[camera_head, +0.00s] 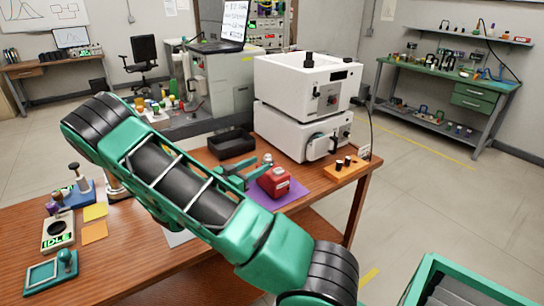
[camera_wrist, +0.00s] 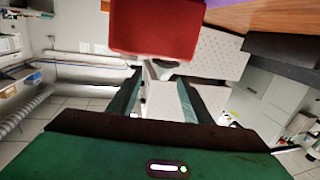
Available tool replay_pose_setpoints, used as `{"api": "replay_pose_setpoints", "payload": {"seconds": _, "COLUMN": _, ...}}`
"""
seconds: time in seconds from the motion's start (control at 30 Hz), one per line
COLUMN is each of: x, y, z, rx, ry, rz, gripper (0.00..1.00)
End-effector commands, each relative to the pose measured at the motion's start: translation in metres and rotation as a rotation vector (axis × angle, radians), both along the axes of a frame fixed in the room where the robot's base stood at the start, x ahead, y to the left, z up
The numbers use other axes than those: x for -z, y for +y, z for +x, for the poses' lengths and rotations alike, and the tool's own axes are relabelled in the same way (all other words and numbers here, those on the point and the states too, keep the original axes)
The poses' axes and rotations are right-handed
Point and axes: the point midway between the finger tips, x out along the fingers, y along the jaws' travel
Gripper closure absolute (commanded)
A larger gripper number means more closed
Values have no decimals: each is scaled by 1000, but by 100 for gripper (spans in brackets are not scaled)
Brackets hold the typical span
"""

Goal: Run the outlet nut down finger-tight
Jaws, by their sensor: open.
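A red block (camera_head: 275,183) sits on a purple mat (camera_head: 300,194) near the table's right end. A small pale metallic fitting (camera_head: 267,158) shows at its top. My gripper (camera_head: 256,172) is beside the block's upper left, with its fingers pointing toward the fitting. In the wrist view, the red block (camera_wrist: 155,30) fills the top middle and the grey fitting (camera_wrist: 163,68) is at its edge. My gripper (camera_wrist: 158,88) is open there, its two dark green fingers apart, with the fitting near the gap between their tips. I cannot tell whether this fitting is the outlet nut, or whether the fingers touch it.
A white stacked instrument (camera_head: 300,130) stands behind the block. An orange holder (camera_head: 347,169) with dark knobs is to its right, and a black tray (camera_head: 231,145) to its left. A pad marked IDLE (camera_head: 58,233) and a teal frame (camera_head: 50,270) are at the table's left.

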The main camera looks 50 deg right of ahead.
Motion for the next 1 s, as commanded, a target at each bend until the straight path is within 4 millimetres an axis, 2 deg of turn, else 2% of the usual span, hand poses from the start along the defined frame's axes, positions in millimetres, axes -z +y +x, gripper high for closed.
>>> {"api": "replay_pose_setpoints", "payload": {"seconds": 0.27, "x": 4, "y": -1, "z": 7, "rx": -27, "ry": -37, "rz": -45, "gripper": 55}}
{"api": "replay_pose_setpoints", "payload": {"seconds": 0.37, "x": 3, "y": -12, "z": 7, "rx": -26, "ry": -38, "rz": -45, "gripper": 55}}
{"api": "replay_pose_setpoints", "payload": {"seconds": 0.8, "x": 4, "y": -85, "z": 7, "rx": -24, "ry": -37, "rz": -43, "gripper": 55}}
{"api": "replay_pose_setpoints", "payload": {"seconds": 1.0, "x": 3, "y": -102, "z": 7, "rx": -25, "ry": -37, "rz": -44, "gripper": 55}}
